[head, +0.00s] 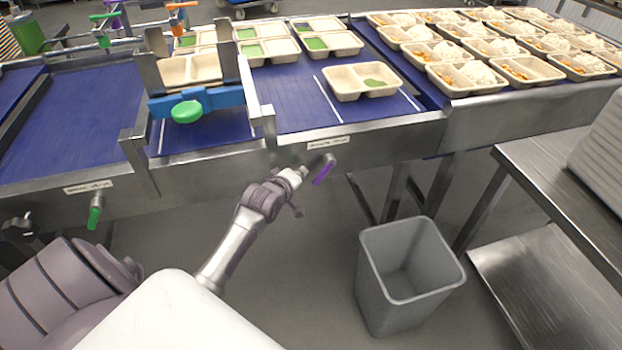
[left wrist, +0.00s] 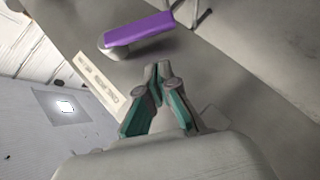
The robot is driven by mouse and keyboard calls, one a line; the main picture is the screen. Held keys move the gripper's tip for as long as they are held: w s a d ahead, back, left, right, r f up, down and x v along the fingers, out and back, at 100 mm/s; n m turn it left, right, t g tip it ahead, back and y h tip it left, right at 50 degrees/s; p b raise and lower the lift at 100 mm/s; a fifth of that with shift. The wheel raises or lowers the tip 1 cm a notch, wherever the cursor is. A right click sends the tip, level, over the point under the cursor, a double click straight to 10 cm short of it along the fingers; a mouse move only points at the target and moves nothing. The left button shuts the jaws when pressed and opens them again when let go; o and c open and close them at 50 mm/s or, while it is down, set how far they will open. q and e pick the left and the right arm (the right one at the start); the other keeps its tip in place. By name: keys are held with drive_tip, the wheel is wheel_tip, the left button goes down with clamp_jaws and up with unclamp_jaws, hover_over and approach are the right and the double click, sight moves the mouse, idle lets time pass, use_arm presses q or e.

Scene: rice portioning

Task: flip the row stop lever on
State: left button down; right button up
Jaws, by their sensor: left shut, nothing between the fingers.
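A purple lever (head: 323,173) sits on the conveyor's front rail beside a white label plate (head: 328,143), whose text I cannot read. In the head view its handle hangs down, slanting to the lower left. The lever also shows in the left wrist view (left wrist: 138,30), with its pale pivot end and the label plate (left wrist: 98,82) nearby. My left gripper (head: 303,173) is just left of the lever, with a small gap. In the left wrist view my left gripper (left wrist: 158,72) has its fingertips together, empty. My right gripper is not in view.
A green lever (head: 95,215) hangs farther left under another label. Trays with green food (head: 362,79) stand on the blue belt; filled trays (head: 467,77) stand at right. A grey bin (head: 407,272) is on the floor below, beside a steel table (head: 545,170).

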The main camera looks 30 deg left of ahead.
sight(323, 170)
use_arm(q)
drive_tip(key=shift+w+d+f, duration=0.95)
drive_tip(key=shift+d+f, duration=0.1)
drive_tip(key=shift+d, duration=0.05)
drive_tip(key=shift+f, duration=0.1)
